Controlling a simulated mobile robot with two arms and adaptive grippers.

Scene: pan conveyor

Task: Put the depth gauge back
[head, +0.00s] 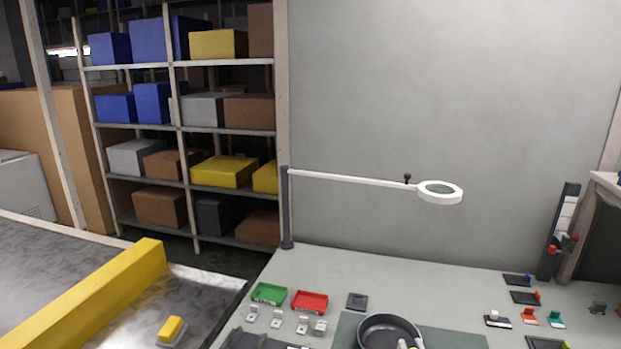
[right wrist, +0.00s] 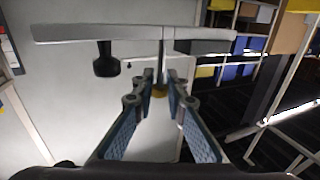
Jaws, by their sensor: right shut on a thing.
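My right gripper (right wrist: 160,88) is shut on what appears to be the depth gauge, seen close up in the right wrist view. The gauge (right wrist: 90,33) shows as a long pale bar across the top, with a black knob under its left part, a dark block at its right and a thin stem in the middle. A small gold part sits between the fingertips. In the head view, a small white and yellow piece (head: 404,344) shows at the bottom edge, over the pan; I cannot tell whether it is gauge or gripper. My left gripper is not in view.
The dark pan (head: 374,321) stands on a green mat (head: 345,332). Green (head: 269,293) and red (head: 310,301) trays, a dark square pad (head: 357,301) and small pale holders lie left. Small coloured blocks lie right. A magnifier lamp (head: 440,191) overhangs the bench.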

